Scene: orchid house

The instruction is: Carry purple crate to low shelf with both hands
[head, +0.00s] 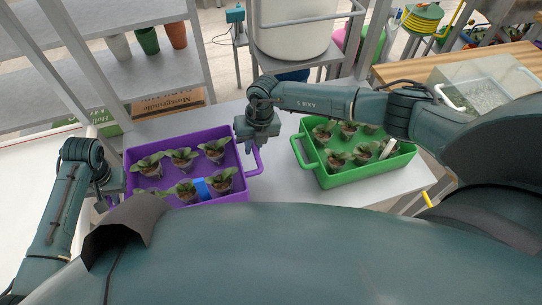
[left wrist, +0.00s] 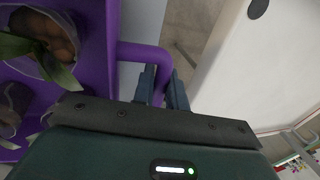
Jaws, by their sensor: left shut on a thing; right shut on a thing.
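The purple crate (head: 240,188) sits at the left end of the pale table in the head view. It holds several potted seedlings and a blue item (head: 201,188). My right gripper (head: 250,148) is shut on the crate's right handle (head: 258,160), reaching down from above. My left gripper (head: 106,203) is at the crate's left side, its fingers partly hidden by my arm. In the left wrist view, its fingers (left wrist: 162,88) are closed on the purple left handle (left wrist: 143,52).
A green crate (head: 345,180) with seedlings stands right of the purple crate on the table (head: 285,195). A white drum (head: 290,35) stands behind. A clear bin (head: 485,90) is at right.

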